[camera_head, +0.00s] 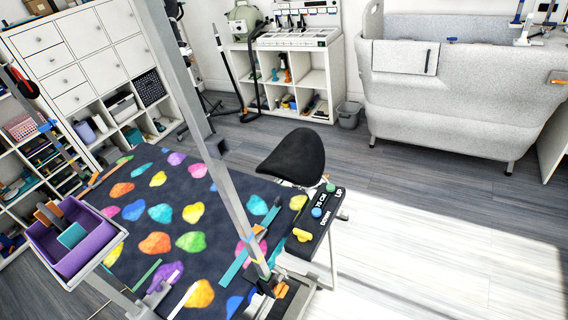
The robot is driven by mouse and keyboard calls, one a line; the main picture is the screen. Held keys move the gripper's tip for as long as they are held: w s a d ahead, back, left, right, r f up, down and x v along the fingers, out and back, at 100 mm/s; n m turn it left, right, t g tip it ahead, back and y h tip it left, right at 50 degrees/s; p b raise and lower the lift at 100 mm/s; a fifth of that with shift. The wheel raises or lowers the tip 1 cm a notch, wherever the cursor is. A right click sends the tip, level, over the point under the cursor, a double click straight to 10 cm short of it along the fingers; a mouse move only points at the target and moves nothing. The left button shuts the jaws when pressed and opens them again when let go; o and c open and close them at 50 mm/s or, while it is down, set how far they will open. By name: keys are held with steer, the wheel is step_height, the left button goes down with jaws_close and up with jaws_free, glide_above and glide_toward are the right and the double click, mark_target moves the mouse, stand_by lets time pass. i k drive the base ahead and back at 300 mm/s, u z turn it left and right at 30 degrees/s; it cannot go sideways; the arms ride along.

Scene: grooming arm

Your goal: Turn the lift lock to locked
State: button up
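A black control panel (322,208) is fixed at the right edge of the grooming table. It carries the printed words "75 CM", "UP" and "DOWN". A green knob (331,187) and a blue knob (317,212) sit on it. A yellow winged knob (302,235) sits at its near end and looks like the lift lock. Its lock marking is too small to read, so I cannot tell its setting. I cannot make out my gripper in this view, and nothing is seen touching the panel.
A black stool (293,157) stands behind the panel. A purple caddy (75,240) hangs at left. The floor at right is clear.

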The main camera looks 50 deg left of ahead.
mark_target(303, 235)
steer(key=u, duration=0.4)
steer(key=i, duration=0.9)
steer(key=u, duration=0.4)
steer(key=k, duration=0.8)
steer(key=u, duration=0.2)
steer(key=i, duration=0.8)
steer(key=z, duration=0.1)
